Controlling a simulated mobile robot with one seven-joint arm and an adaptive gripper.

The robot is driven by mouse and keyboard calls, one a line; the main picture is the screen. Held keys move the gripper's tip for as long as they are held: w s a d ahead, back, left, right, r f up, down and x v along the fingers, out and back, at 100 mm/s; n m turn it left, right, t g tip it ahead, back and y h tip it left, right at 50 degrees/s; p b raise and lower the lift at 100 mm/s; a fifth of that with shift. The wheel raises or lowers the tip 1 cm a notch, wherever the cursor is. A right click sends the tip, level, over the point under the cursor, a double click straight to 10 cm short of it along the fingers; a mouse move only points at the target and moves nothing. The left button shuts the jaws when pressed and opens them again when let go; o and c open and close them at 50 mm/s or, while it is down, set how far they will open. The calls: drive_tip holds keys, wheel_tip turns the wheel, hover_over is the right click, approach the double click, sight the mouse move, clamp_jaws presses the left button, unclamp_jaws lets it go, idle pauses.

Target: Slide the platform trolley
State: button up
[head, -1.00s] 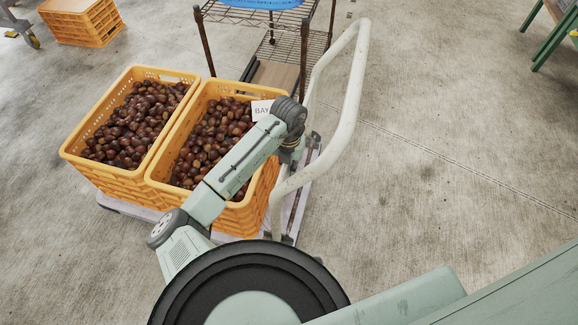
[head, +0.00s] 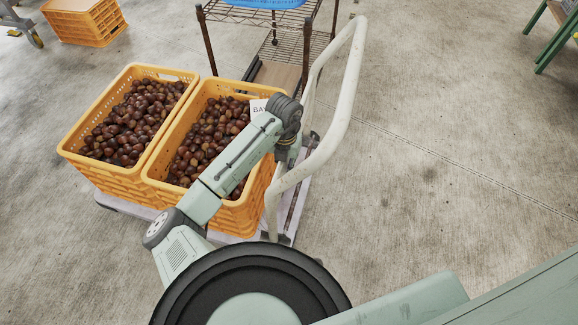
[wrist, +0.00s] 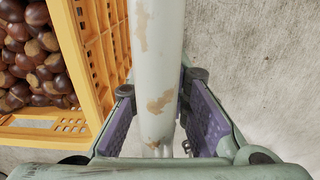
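The platform trolley has a pale, chipped tubular handle (head: 343,100) and a low whitish deck (head: 285,222). It carries two stacks of orange crates side by side: the left stack (head: 112,178) and the right stack (head: 238,218). Both top crates are full of chestnuts. My arm reaches over the right stack to the handle; the arm hides my gripper in the head view. The wheels are hidden.
A wire shelf rack (head: 265,45) stands just behind the trolley. Another orange crate stack (head: 85,22) stands at the back left, beside a caster (head: 36,38). A green-legged stand (head: 550,35) is at the top right. The concrete floor right of the handle is clear.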

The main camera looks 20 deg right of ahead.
drive_tip(key=o, duration=0.3)
drive_tip(key=shift+s+d, duration=0.1)
drive_tip(key=shift+o, duration=0.2)
wheel_tip(320, 180, up, 12)
idle(0.4)
idle(0.4)
